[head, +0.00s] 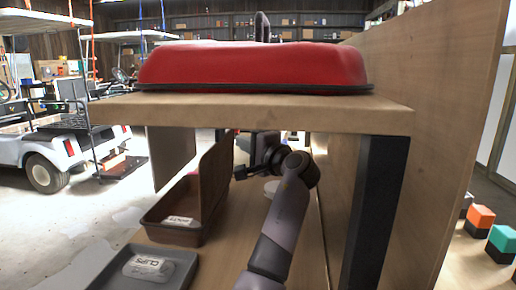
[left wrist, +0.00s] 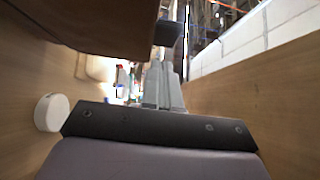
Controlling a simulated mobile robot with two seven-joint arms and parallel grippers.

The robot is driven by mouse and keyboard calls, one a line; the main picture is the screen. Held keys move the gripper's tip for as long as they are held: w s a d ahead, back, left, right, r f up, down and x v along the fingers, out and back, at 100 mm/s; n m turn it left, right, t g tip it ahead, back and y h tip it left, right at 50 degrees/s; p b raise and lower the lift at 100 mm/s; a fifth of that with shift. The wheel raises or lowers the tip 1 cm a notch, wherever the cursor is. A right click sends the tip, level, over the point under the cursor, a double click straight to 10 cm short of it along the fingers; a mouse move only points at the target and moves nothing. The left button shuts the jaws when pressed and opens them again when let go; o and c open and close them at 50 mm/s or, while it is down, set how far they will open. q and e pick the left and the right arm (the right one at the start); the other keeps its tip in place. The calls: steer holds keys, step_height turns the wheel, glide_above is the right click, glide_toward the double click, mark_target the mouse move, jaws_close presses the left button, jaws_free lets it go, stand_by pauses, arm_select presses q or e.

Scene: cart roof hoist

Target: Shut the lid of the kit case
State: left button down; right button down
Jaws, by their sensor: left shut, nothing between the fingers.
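The kit case appears to be the red, rounded case (head: 255,66) with a dark rim, lying on the upper wooden shelf in the head view. A thin black upright piece (head: 262,27) stands behind it; I cannot tell whether this is its lid on edge or a handle. How far the lid is open cannot be told. My left gripper (head: 262,150) is below the shelf, beside a brown bin and apart from the case. Its fingers (left wrist: 163,88) are shut and empty in the left wrist view. My right gripper is not in view.
The upper shelf (head: 250,113) overhangs my left arm, with a dark post (head: 375,210) to its right. The labelled brown bin (head: 175,232) and a grey tray (head: 150,268) stand on the lower board. A white round object (left wrist: 52,112) lies near the gripper. A wooden panel (head: 445,120) closes the right side.

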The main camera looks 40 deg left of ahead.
mark_target(220, 136)
arm_select(q)
steer(key=shift+s+a, duration=0.5)
steer(key=shift+a, duration=0.4)
steer(key=shift+s+a, duration=0.45)
steer(key=shift+a, duration=0.45)
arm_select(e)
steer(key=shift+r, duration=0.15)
arm_select(q)
steer(key=shift+r, duration=0.1)
